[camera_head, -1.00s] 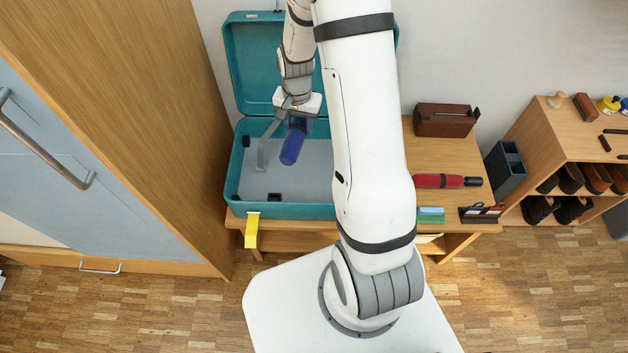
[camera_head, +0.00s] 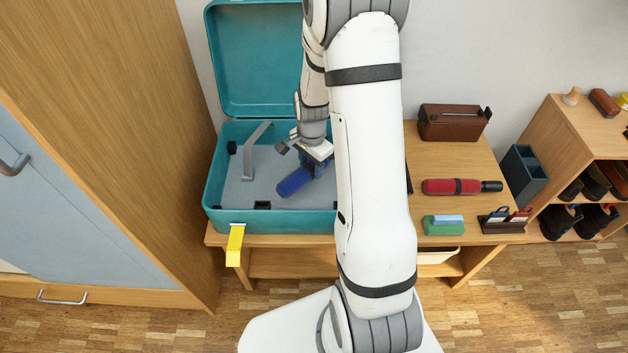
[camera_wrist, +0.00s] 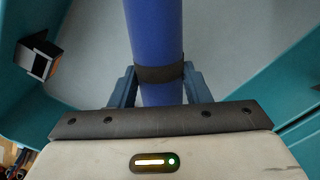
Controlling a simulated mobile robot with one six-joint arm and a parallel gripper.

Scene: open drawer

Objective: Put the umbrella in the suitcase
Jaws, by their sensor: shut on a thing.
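The open teal suitcase (camera_head: 270,221) stands on the table with its lid up against the wall and a grey inside. My gripper (camera_head: 312,165) is inside the suitcase opening, shut on a folded blue umbrella (camera_head: 294,182). In the wrist view the umbrella (camera_wrist: 155,28) runs between the two fingers (camera_wrist: 160,88), which close around it near its dark band. The umbrella is over the grey suitcase floor; whether it touches the floor I cannot tell. My arm hides the suitcase's right side.
Right of my arm are a red folded umbrella-like item (camera_head: 450,187), a brown box (camera_head: 453,122), a green sponge-like block (camera_head: 443,227) and a dark holder (camera_head: 524,174).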

